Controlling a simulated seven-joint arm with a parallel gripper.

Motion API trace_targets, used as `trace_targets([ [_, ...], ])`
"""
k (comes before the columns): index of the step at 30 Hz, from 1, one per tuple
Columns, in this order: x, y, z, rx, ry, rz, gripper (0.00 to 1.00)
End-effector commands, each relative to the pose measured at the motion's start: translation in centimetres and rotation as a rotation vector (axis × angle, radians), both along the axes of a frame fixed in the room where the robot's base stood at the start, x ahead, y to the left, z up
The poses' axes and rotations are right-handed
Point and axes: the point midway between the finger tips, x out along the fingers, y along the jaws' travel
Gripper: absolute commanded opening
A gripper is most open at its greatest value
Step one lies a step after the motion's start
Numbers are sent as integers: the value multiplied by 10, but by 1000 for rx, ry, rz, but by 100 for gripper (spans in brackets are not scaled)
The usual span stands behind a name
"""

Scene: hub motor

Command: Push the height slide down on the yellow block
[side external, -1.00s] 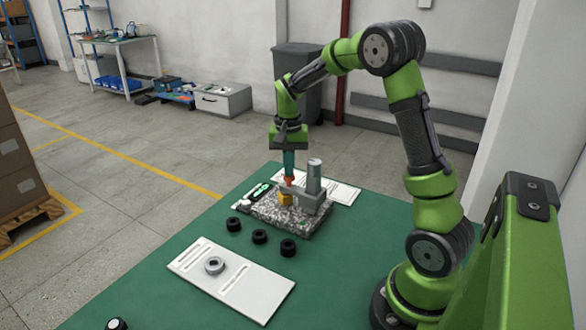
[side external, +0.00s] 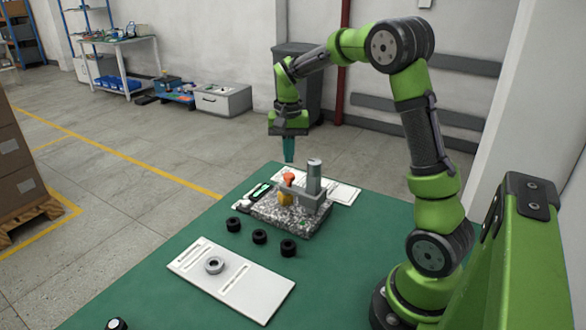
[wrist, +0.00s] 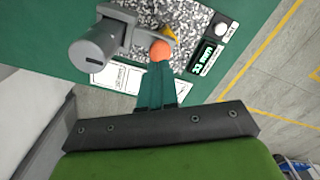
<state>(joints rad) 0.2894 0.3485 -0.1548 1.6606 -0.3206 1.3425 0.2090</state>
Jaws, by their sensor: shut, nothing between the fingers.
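The height gauge stands on a speckled stone plate (side external: 262,211) on the green table. Its grey column (side external: 314,177) is upright, and its grey slide arm (side external: 298,193) reaches left over the yellow block (side external: 285,199). An orange knob (side external: 288,178) tops the slide arm's end; it also shows in the wrist view (wrist: 161,49). The yellow block is mostly hidden in the wrist view, with a corner (wrist: 169,31) showing. The slide looks low, at or close to the block's top; contact cannot be made out. My gripper (side external: 288,160) is shut and empty, above the knob and apart from it.
A display (wrist: 207,56) reads about 33 mm, beside a round white button (wrist: 222,29). Several black rings (side external: 259,237) lie in front of the plate. A white board (side external: 245,283) with a grey ring (side external: 214,265) lies nearer. White sheets (side external: 345,193) lie behind the gauge.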

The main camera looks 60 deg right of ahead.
Motion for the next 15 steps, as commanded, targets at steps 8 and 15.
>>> trace_targets([
  [8, 0, 0, 23, -1, -2, 0, 0],
  [15, 0, 0, 39, 0, -1, -1, 0],
])
